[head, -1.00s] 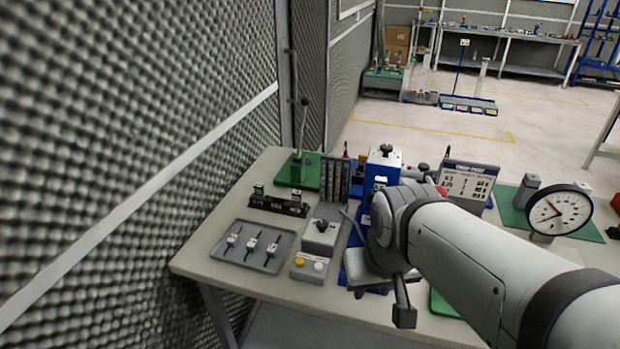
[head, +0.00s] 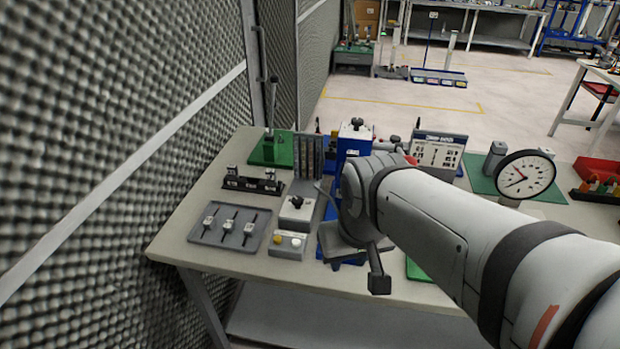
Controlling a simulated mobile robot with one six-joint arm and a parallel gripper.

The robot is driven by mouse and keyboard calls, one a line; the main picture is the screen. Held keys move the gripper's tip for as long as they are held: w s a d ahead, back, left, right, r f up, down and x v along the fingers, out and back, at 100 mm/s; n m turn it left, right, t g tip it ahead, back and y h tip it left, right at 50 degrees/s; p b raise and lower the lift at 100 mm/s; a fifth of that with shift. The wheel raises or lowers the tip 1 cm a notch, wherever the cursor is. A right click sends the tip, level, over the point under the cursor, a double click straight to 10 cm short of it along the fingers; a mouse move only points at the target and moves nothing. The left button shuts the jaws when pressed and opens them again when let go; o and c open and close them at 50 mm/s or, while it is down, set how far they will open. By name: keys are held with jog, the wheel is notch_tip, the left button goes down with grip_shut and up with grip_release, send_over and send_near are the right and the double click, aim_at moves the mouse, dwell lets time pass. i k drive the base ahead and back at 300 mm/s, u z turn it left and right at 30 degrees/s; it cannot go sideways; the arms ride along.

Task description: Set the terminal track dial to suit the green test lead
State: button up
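A grey box with a black knob (head: 297,203) on top stands on the bench, left of my arm. It looks like a dial, but its setting is too small to read. A dark tray (head: 203,237) left of it holds three small pale blocks with thin dark leads; I see no green on them. No green test lead can be made out. My gripper (head: 362,262) is over the bench, right of the knob box and apart from it. My wrist hides most of it, so its opening does not show.
A button box (head: 288,245) with yellow and white buttons sits in front of the knob. Behind are a black terminal rack (head: 252,184), a green-based lever (head: 270,150), a blue machine (head: 354,138) and a sign board (head: 437,155). A round gauge (head: 526,176) is right. A foam wall (head: 120,120) flanks the left.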

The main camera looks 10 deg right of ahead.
aim_at(297, 200)
jog(key=z, duration=2.15)
jog(key=k, duration=1.1)
jog(key=u, duration=1.85)
jog(key=i, duration=1)
